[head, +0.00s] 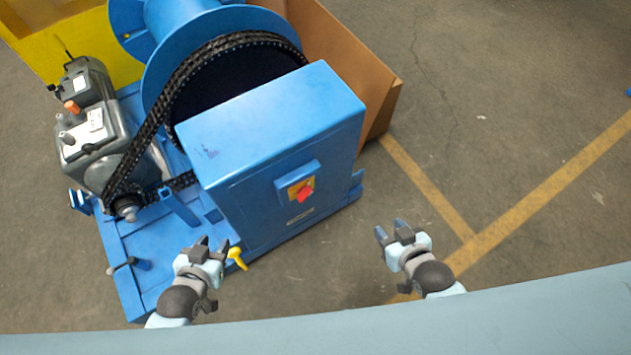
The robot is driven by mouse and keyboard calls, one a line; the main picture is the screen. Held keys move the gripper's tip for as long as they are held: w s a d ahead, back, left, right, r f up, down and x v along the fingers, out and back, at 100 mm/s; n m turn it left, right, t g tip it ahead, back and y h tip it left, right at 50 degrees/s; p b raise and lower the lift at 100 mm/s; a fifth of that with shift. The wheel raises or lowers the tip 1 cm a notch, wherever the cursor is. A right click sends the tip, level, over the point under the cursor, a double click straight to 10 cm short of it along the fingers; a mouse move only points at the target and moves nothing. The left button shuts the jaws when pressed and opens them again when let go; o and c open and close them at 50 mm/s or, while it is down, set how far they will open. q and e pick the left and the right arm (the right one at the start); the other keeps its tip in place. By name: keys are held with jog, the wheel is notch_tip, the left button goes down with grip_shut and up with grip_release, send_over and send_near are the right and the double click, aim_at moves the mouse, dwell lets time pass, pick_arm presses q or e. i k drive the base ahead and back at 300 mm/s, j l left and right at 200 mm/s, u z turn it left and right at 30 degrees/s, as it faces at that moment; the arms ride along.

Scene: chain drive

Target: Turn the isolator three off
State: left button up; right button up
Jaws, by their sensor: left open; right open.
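The isolator is a red knob (305,194) on a yellow plate, set in the front face of a blue cabinet (270,120). I cannot read the knob's position or the label below it. My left gripper (213,243) is open, low and left of the isolator, near the front edge of the blue base and beside a yellow handle (237,257). I cannot tell whether it touches the handle. My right gripper (391,229) is open and empty, right of the cabinet and below the isolator in the picture, apart from both.
A black chain (150,130) runs from a large blue drum (160,35) to a small sprocket near a grey motor and gearbox (92,130). A small lever (122,266) is on the blue base. A brown panel (345,50) stands behind. Floor at right is clear.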

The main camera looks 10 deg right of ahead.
aim_at(304, 192)
jog(key=k+j+u, duration=0.2)
jog(key=u, duration=0.15)
jog(key=k+j+u, duration=0.2)
jog(key=j+u, duration=0.15)
